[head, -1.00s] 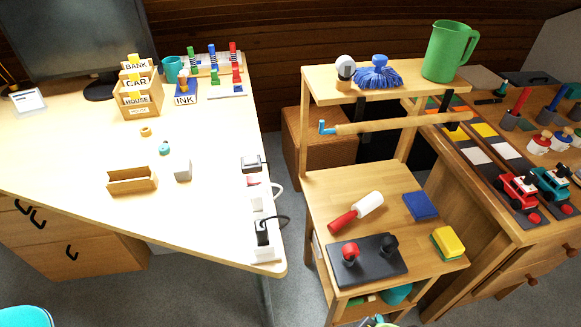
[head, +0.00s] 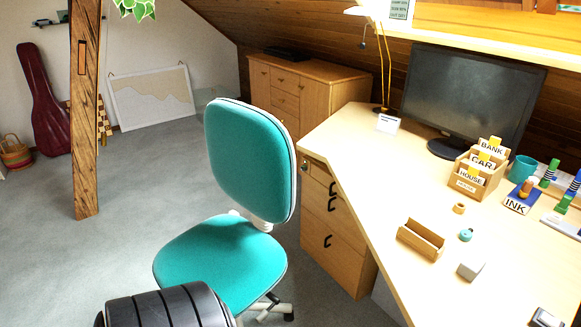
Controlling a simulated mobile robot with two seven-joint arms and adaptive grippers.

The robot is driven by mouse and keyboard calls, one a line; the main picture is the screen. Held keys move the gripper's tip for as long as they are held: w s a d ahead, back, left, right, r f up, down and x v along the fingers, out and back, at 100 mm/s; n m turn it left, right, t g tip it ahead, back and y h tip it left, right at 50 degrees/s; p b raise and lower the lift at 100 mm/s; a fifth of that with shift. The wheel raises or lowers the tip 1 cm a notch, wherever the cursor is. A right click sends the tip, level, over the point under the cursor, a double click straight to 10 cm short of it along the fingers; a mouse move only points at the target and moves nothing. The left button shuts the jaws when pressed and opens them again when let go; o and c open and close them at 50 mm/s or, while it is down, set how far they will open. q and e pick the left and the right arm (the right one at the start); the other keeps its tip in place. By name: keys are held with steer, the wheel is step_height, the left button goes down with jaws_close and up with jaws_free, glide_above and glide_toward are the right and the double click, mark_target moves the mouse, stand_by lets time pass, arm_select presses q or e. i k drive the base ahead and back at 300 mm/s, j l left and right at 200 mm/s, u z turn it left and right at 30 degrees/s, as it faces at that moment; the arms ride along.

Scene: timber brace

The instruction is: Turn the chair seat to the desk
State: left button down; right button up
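The teal office chair stands left of the desk, with a rounded backrest (head: 250,160) and a teal seat (head: 222,258) on a light base with casters. The backrest is on the desk side of the seat, and the seat's open side points to the lower left, away from the desk. The pale wooden desk (head: 345,150) runs from the middle to the lower right. A dark ribbed part at the bottom, probably mine, overlaps the front of the seat; I cannot tell if it touches. Neither gripper shows.
A timber post (head: 86,110) stands at the left. A drawer unit (head: 335,235) is under the desk, close behind the chair. A wooden cabinet (head: 300,95) stands behind. Grey carpet (head: 130,250) is free left of the chair. A monitor (head: 470,95) stands on the desk.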

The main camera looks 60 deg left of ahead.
mark_target(241, 263)
steer(key=u, duration=1.8)
steer(key=i+j+u, duration=0.2)
steer(key=i+u, duration=0.6)
steer(key=i, duration=0.05)
